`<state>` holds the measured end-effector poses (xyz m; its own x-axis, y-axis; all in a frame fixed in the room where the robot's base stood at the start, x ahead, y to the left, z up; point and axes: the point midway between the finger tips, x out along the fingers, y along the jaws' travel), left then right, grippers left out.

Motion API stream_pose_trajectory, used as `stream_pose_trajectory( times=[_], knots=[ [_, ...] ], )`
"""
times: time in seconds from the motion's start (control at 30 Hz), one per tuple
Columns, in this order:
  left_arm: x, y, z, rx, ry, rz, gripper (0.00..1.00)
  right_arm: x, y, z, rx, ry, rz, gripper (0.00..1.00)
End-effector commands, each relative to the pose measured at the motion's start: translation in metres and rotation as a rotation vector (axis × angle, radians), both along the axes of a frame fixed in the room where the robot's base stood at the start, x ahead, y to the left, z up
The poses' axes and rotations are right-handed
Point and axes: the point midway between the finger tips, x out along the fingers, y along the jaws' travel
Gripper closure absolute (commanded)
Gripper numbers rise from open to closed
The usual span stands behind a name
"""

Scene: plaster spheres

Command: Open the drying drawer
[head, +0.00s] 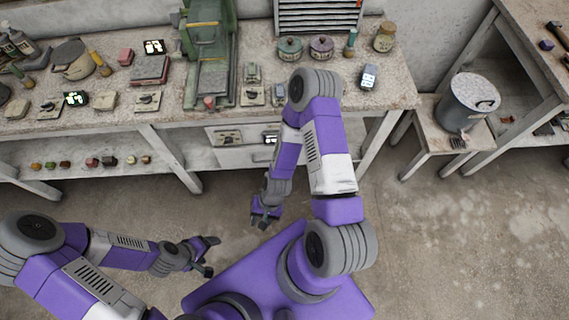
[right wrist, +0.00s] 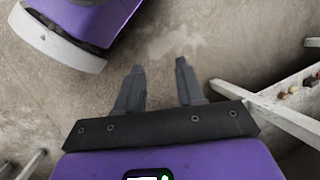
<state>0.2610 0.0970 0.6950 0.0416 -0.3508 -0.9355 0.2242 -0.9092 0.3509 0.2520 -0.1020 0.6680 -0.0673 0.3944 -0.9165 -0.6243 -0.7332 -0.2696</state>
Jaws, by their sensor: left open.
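A pale drawer unit (head: 240,157), which looks like the drying drawer, sits under the middle of the workbench. Its front looks shut, and my right arm hides its right part. My right gripper (head: 264,219) hangs over the floor in front of the unit, apart from it. In the right wrist view my right gripper (right wrist: 158,70) has its two fingers apart with only bare floor between them. My left gripper (head: 209,256) is open and empty, low over the floor left of my base and farther from the drawer.
The workbench (head: 185,118) carries a green machine (head: 209,45), lidded pots (head: 290,48) and small blocks. A lower shelf (head: 80,172) at left holds several small coloured pieces. A metal pot (head: 468,103) stands on a stool at right. The floor (head: 450,230) at right is clear.

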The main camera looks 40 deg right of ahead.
Motion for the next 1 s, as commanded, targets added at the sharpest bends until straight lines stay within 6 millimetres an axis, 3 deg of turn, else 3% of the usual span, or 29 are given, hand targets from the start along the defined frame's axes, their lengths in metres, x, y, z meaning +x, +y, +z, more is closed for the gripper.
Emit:
stream_pose_trajectory(
  times=[0.03,0.17,0.27,0.37,0.47,0.53,0.63,0.67,0.8,0.9,1.0],
  knots=[
    [0.000,0.000,-0.014,0.000,0.000,0.001,0.23,-0.003,-0.001,-0.026,0.031,0.122,-0.183,0.62],
    [0.000,0.000,-0.035,0.001,0.001,0.001,0.23,0.001,0.007,-0.066,0.166,0.488,-0.721,0.62],
    [0.000,0.000,-0.051,0.000,0.000,0.001,0.23,0.023,0.011,-0.088,0.328,0.778,-1.132,0.62],
    [0.000,0.000,-0.066,0.000,0.000,0.001,0.23,0.061,0.000,-0.106,0.553,1.073,-1.516,0.62],
    [0.000,0.000,-0.080,0.000,0.000,0.000,0.23,0.104,-0.034,-0.122,0.846,1.354,-1.840,0.62],
    [0.000,0.000,-0.088,0.000,0.000,0.000,0.23,0.129,-0.071,-0.133,1.082,1.523,-2.005,0.62],
    [0.000,0.000,-0.097,0.000,0.000,0.000,0.23,0.150,-0.128,-0.146,1.415,1.709,-2.143,0.62],
    [0.000,0.000,-0.099,0.000,0.000,0.000,0.23,0.154,-0.144,-0.150,-1.485,-1.723,2.131,0.62],
    [0.000,0.000,-0.105,0.000,0.000,0.000,0.23,0.158,-0.199,-0.161,-1.537,-1.570,1.845,0.62],
    [0.000,0.000,-0.107,0.000,0.000,0.000,0.23,0.160,-0.214,-0.164,-1.551,-1.529,1.764,0.62],
    [0.000,0.000,-0.110,0.000,0.000,0.000,0.23,0.170,-0.214,-0.166,-1.553,-1.522,1.747,0.62]
  ],
)
